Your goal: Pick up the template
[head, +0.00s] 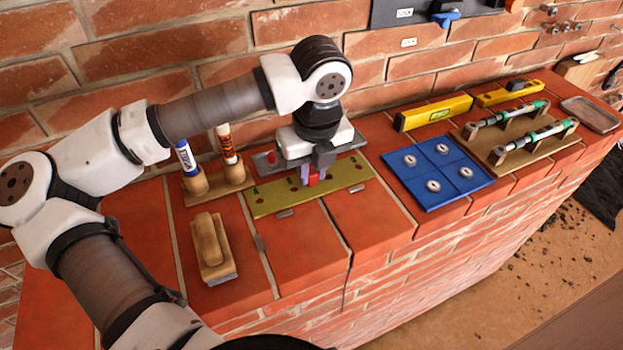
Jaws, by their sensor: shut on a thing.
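The template (277,196) is a flat olive-yellow plate with small dark holes, on top of the brick wall. A red block (313,180) shows at its middle. My gripper (312,176) points down at the template's middle, with its fingers shut around the red block, which looks like the template's grip. The gripper and wrist hide part of the plate behind them. I cannot tell whether the plate touches the bricks or is slightly raised.
A grey plate (349,139) lies just behind the template. Left are a wooden holder (190,199) with two markers and a wooden float (211,245). Right are a blue tray (425,195) with washers, yellow levels (433,112) and a wooden rack (497,155). The brick wall rises behind.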

